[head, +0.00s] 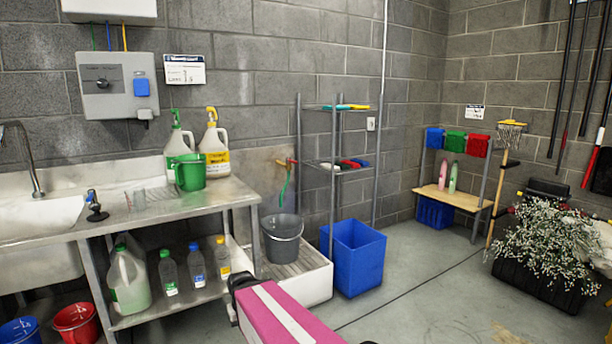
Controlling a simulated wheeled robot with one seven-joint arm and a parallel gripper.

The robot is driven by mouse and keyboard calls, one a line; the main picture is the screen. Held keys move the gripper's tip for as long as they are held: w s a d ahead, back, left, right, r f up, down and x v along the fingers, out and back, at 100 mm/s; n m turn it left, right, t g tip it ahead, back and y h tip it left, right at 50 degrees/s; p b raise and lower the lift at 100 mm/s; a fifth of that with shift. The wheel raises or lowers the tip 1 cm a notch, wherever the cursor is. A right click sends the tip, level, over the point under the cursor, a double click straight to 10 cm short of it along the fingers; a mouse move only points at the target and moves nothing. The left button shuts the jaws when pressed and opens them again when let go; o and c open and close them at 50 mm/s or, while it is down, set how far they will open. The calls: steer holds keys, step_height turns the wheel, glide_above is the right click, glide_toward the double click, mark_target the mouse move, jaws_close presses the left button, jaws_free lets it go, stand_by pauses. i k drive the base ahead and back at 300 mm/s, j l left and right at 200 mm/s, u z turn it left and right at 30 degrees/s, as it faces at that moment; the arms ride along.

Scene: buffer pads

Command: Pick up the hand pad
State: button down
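Small flat coloured pieces lie on the grey wire rack (335,170) by the back wall. Yellow and green-blue ones (345,107) are on its upper shelf, and white, red and blue ones (350,164) are on its middle shelf. They are too small to tell which is a hand pad. A magenta part of my arm with a white stripe rises from the bottom edge. Dark parts (240,283) at its far end may be my gripper, low in front of the sink counter. Its fingers cannot be made out, and I see nothing held. It is well apart from the rack shelves.
A steel sink counter (225,190) with jugs and bottles stands left. A grey bucket (283,238) in a white basin and a blue bin (355,258) stand before the rack. A wooden bench (452,198), mop (500,180) and planter (540,285) stand right. Middle floor is clear.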

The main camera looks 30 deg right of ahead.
mark_target(342, 166)
steer(key=z, duration=1.15)
steer(key=i+l+u, duration=0.4)
steer(key=i+l, duration=0.45)
steer(key=l, duration=0.1)
